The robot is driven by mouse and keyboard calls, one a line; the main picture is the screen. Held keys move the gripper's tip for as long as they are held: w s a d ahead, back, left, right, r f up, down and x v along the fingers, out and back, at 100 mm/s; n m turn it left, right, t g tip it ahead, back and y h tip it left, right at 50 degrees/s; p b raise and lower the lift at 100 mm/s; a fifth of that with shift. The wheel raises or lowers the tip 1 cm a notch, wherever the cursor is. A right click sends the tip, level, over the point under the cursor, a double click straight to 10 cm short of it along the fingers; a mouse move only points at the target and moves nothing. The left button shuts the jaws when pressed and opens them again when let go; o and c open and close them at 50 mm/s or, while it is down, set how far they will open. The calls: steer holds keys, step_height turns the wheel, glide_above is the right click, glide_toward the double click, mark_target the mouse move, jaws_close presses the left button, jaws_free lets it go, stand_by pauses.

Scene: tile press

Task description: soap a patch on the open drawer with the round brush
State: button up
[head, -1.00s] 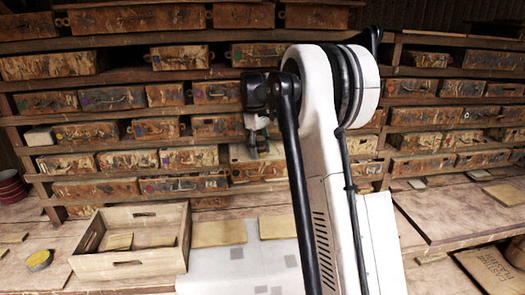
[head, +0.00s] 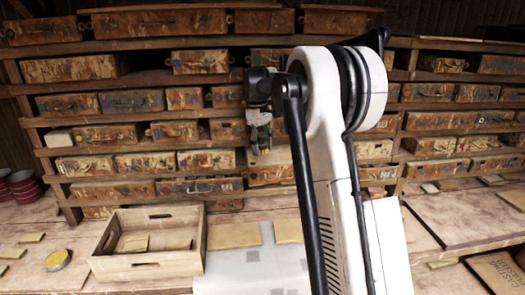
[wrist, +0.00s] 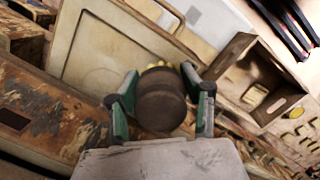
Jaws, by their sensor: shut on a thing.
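My gripper (wrist: 160,92) is shut on the round brush (wrist: 162,105), a dark round body with yellow bristles showing at its far edge in the wrist view. The open drawer (wrist: 92,50) is a pale, rimmed surface beyond the brush. A faint circle outline (wrist: 100,82) lies on it, left of the brush. I cannot tell whether the bristles touch the drawer. In the head view my gripper (head: 258,128) hangs in front of the shelves, above the drawer's pale edge (head: 272,156). The brush is hard to make out there.
Rows of worn drawers (head: 130,101) fill the shelves. On the table below stand a wooden crate (head: 148,269) with flat tiles in it and a round yellow tin (head: 58,260). Loose tiles (head: 234,236) lie to the right of the crate. Red bowls (head: 22,186) are at far left.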

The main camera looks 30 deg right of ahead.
mark_target(261, 135)
steer(key=shift+w+a+r+p, duration=0.15)
steer(key=shift+r+p, duration=0.15)
steer(key=shift+r, duration=0.6)
steer(key=shift+r+p, duration=0.65)
steer(key=shift+r, duration=0.75)
